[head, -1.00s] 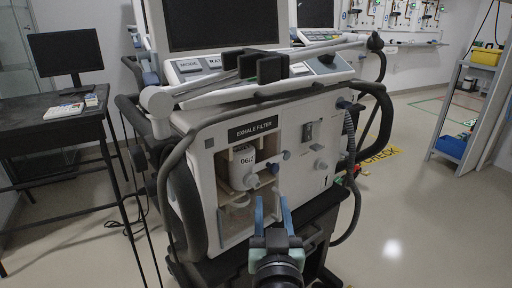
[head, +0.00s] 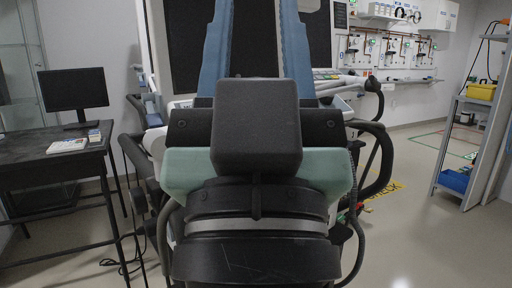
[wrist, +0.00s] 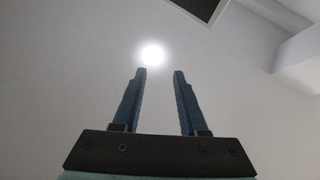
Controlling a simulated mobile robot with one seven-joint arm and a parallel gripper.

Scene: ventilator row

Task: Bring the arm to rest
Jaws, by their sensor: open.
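My gripper (head: 255,40) is raised close in front of the head camera, its two blue fingers pointing up and spread apart. In the wrist view my gripper (wrist: 160,75) is open with nothing between the fingers, against a pale ceiling with a bright round light. The ventilator (head: 372,85) stands behind my gripper. Its front panel and exhale filter are hidden behind my gripper and wrist. Part of its dark screen (head: 180,45) shows beside the fingers.
A dark desk (head: 50,160) with a monitor (head: 73,92) and keyboard (head: 68,146) stands at the left. A shelf unit (head: 464,130) with a yellow box (head: 481,92) and a blue bin (head: 455,180) stands at the right.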

